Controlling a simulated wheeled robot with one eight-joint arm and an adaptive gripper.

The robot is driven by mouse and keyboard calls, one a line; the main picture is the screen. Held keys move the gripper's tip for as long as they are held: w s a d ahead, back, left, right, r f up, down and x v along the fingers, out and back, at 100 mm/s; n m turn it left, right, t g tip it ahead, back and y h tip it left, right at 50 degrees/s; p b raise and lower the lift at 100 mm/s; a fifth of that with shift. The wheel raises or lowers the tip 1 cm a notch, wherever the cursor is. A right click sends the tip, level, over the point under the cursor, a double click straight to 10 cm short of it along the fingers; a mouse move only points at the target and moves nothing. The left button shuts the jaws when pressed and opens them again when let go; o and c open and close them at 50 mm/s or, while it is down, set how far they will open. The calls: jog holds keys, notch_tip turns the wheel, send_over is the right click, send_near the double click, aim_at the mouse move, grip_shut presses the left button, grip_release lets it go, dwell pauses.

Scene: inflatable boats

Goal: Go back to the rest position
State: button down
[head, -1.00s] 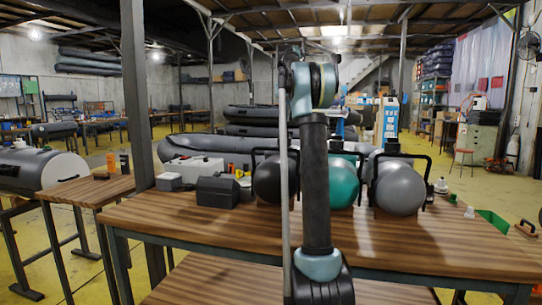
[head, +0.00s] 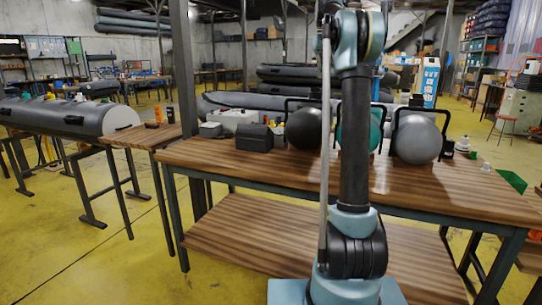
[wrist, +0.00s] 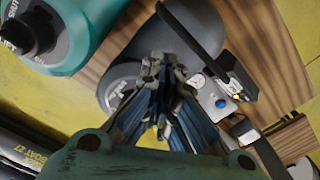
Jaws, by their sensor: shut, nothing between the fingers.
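My gripper (wrist: 165,75) shows in the wrist view with its fingers shut and nothing between them. It is over the wooden workbench, in front of a grey rounded tank (wrist: 203,28) with a black handle. Part of a teal tank (wrist: 85,30) fills the upper left of that view. In the head view my arm rises upright in front of the workbench (head: 240,174), and the gripper is out of the picture. My arm partly hides the teal tank (head: 374,130) there.
A black tank (head: 303,128), the grey tank (head: 417,139) and a dark box (head: 254,138) stand on the workbench. A side table (head: 146,138) and a long grey boat tube (head: 60,117) are at left. Yellow floor (head: 110,265) is clear at front left.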

jog(key=s+a+f, duration=0.1)
jog(key=s+f, duration=0.4)
jog(key=s, duration=0.4)
jog(key=s+a+f+t, duration=0.1)
jog(key=s+f, duration=0.4)
jog(key=s, duration=0.4)
jog(key=s+a+f, duration=0.1)
jog(key=s+f, duration=0.3)
jog(key=s, duration=0.5)
jog(key=s+f, duration=1.1)
jog(key=f, duration=0.3)
jog(key=s+a+f+m+t, duration=0.1)
jog(key=s+f, duration=1.1)
jog(key=f, duration=0.2)
jog(key=shift+f, duration=0.1)
